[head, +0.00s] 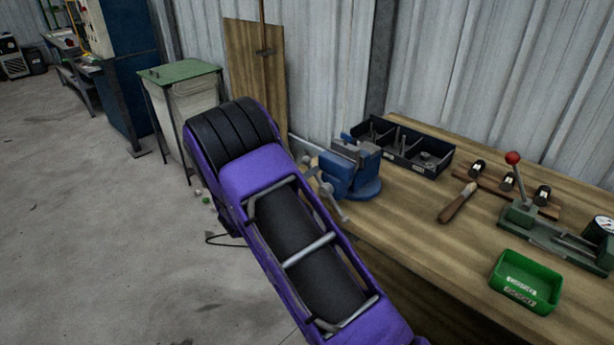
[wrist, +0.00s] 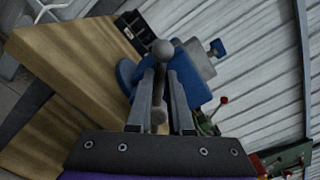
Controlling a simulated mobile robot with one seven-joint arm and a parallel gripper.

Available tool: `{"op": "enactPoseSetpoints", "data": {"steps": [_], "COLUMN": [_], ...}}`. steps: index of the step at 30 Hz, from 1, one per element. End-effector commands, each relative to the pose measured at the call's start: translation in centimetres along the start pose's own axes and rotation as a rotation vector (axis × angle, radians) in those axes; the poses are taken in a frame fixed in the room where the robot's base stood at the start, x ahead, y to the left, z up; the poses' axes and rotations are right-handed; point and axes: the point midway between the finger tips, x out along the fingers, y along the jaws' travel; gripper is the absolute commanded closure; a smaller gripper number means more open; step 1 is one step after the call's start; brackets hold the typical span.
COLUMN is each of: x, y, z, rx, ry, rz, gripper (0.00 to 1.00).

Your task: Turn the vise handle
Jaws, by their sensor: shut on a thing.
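The blue vise (head: 352,172) is mounted at the near left edge of the wooden workbench. Its grey bar handle (head: 338,208) slants down to the right in front of it, beside my purple arm. In the wrist view the blue vise body (wrist: 194,88) is behind my fingers. The handle's rounded end (wrist: 164,48) sticks out past the fingertips. My gripper (wrist: 161,78) is shut on the handle, with one finger on each side of the bar. In the head view my arm hides most of the gripper.
A black divided bin (head: 435,162) stands behind the vise. A wooden-handled tool (head: 457,203), a green press with a red knob (head: 513,158) and a green tray (head: 526,282) are to the right. Open floor (head: 100,230) lies left.

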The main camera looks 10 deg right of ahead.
Motion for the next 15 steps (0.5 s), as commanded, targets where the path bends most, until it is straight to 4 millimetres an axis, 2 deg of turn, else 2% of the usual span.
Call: {"op": "enactPoseSetpoints", "data": {"steps": [15], "x": [-0.1], "y": [-2.5], "z": [-0.8], "rx": [0.472], "ry": [0.001], "rz": [0.002], "gripper": [1.00]}}
